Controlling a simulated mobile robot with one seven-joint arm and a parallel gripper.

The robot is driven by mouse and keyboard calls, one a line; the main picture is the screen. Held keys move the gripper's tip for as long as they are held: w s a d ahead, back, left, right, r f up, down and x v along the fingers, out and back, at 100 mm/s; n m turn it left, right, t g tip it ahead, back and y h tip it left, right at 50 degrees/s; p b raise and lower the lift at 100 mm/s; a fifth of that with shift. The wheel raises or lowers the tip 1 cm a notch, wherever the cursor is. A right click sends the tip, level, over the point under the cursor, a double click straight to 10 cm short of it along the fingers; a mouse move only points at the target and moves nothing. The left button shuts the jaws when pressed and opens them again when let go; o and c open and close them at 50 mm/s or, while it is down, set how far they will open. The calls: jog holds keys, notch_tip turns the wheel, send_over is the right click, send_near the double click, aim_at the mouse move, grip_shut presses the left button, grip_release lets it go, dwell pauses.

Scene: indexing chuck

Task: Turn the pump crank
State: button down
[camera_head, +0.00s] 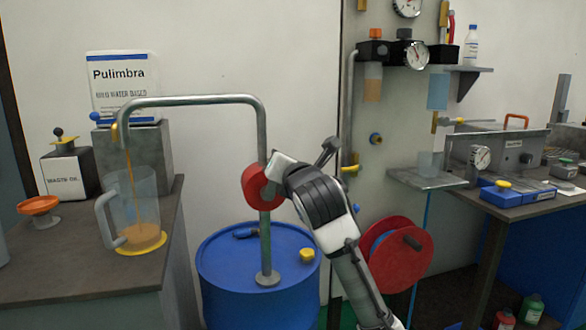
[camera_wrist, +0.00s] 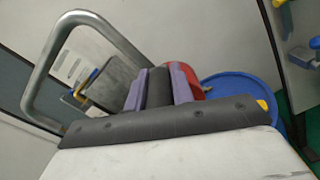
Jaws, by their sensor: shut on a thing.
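The red pump body (camera_head: 258,187) sits on a grey pipe (camera_head: 263,140) that rises from the blue drum (camera_head: 228,262) and bends left over a clear jug (camera_head: 133,205). An orange stream falls from the spout into the jug, and orange liquid lies in its bottom. My gripper (camera_head: 276,172) is at the right side of the pump body. In the wrist view its purple-padded fingers (camera_wrist: 160,88) are shut on the dark crank grip (camera_wrist: 159,86), with the red pump (camera_wrist: 188,78) just behind. The crank arm is mostly hidden by my gripper in the head view.
The jug stands on a yellow disc (camera_head: 141,249) on the left bench, near an orange dish (camera_head: 38,206) and a waste oil can (camera_head: 68,170). A red hose reel (camera_head: 395,262) is close right of my arm. A right bench (camera_head: 520,205) holds instruments.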

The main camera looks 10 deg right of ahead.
jog(key=shift+s+a+r+n, duration=0.1)
jog(key=shift+a+r+n, duration=0.05)
jog(key=shift+a+n, duration=0.9)
jog(key=c, duration=1.2)
grip_release()
jog(key=shift+a, duration=0.1)
jog(key=shift+s, duration=0.1)
jog(key=s+d+b, duration=0.1)
jog(key=s, duration=1.2)
jog(key=shift+s+d, duration=0.2)
jog(key=shift+s, duration=0.1)
